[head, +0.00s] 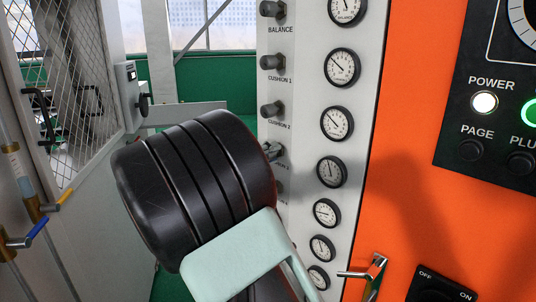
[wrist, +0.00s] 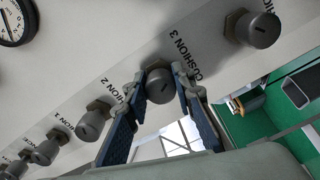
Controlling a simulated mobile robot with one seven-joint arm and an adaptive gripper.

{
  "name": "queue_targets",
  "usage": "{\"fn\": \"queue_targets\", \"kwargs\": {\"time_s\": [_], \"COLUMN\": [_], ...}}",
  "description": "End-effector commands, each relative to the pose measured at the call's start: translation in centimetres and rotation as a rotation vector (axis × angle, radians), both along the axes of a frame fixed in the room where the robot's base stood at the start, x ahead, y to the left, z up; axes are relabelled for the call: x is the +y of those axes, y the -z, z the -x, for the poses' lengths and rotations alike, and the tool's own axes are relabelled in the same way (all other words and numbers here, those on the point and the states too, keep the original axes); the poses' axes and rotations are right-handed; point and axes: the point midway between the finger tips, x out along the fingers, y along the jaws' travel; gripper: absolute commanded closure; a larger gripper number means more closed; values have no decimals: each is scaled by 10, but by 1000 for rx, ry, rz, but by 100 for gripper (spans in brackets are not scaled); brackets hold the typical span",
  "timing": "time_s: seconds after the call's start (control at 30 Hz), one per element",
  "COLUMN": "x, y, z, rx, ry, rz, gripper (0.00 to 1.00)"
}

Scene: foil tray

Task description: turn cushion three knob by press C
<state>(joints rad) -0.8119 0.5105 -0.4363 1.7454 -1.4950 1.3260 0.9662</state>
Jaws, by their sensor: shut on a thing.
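The cushion three knob (wrist: 160,88) is a dark grey round knob on the pale panel, with the label CUSHION 3 beside it in the wrist view. My gripper (wrist: 163,78) has one blue-padded finger on each side of it and is shut on it. The slot on the knob's face shows between the fingers. The press panel (head: 305,75) is a light grey strip carrying a column of knobs and a column of gauges.
The cushion 2 knob (head: 271,109) and cushion 1 knob (head: 272,62) sit above in the head view. Another knob (wrist: 252,29) lies close on the other side in the wrist view. Gauges (head: 332,172) line the panel. A mesh gate (head: 62,80) stands left.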

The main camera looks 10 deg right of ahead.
Motion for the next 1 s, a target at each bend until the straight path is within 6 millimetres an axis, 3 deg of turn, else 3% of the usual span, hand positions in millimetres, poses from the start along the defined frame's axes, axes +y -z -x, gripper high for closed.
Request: {"fn": "queue_targets", "kwargs": {"time_s": [0.5, 1.0], "x": [0, 1], "y": [-3, -2], "z": [0, 0], "rx": [368, 510], "ry": [0, -1], "rz": [240, 331], "gripper": [100, 100]}}
